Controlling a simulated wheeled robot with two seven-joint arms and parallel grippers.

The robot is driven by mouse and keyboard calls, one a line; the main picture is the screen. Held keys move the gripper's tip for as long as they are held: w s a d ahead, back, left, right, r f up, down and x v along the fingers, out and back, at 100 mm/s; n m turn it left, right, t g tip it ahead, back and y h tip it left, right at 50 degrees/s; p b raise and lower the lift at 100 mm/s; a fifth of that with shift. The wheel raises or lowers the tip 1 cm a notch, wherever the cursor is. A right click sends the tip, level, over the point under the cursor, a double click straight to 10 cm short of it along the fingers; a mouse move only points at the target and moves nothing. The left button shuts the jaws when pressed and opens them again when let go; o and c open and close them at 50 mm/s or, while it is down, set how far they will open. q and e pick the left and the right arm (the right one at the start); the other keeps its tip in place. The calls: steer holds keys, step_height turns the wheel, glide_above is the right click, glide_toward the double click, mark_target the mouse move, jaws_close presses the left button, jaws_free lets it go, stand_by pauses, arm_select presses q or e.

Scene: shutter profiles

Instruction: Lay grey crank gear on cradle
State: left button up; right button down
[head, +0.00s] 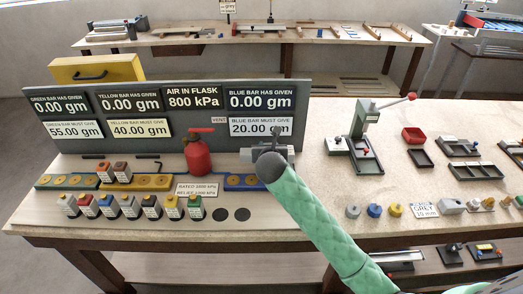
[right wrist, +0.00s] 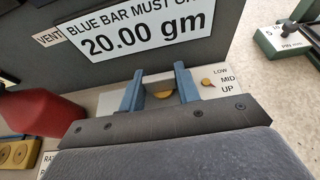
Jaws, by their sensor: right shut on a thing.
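My right gripper (head: 276,140) is in front of the display board, below the "20.00 gm" plate. In the right wrist view its two blue fingers (right wrist: 160,88) stand upright, shut on a small brass-coloured piece (right wrist: 162,93) that is partly hidden. I cannot tell exactly what this piece is. A small grey round part (head: 353,211) sits on the right part of the bench, left of a blue and a yellow one. It may be the grey crank gear, but it is too small to be sure. I cannot single out the cradle. My left gripper is not in view.
A red flask (head: 198,155) stands left of my right gripper; several small coloured bottles (head: 110,207) are in front of the board (head: 45,115). A green press (head: 362,140) with a red-tipped lever and dark trays (head: 420,157) stand on the right.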

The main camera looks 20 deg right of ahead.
steer(key=w+f+p, duration=0.1)
steer(key=f, duration=0.1)
steer(key=w+f+p, duration=0.1)
steer(key=w+f, duration=0.1)
steer(key=w+f+p, duration=0.1)
steer(key=w+f, duration=0.1)
steer(key=shift+w+a+f, duration=0.25)
steer(key=shift+a+f, duration=0.05)
steer(key=shift+a, duration=0.05)
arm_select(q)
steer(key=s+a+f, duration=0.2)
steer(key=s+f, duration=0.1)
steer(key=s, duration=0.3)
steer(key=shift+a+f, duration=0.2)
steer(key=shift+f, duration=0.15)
arm_select(e)
steer(key=shift+f, duration=0.4)
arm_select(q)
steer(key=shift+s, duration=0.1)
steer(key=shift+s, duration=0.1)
arm_select(e)
steer(key=c, duration=1)
jaws_free()
steer(key=shift+f, duration=0.1)
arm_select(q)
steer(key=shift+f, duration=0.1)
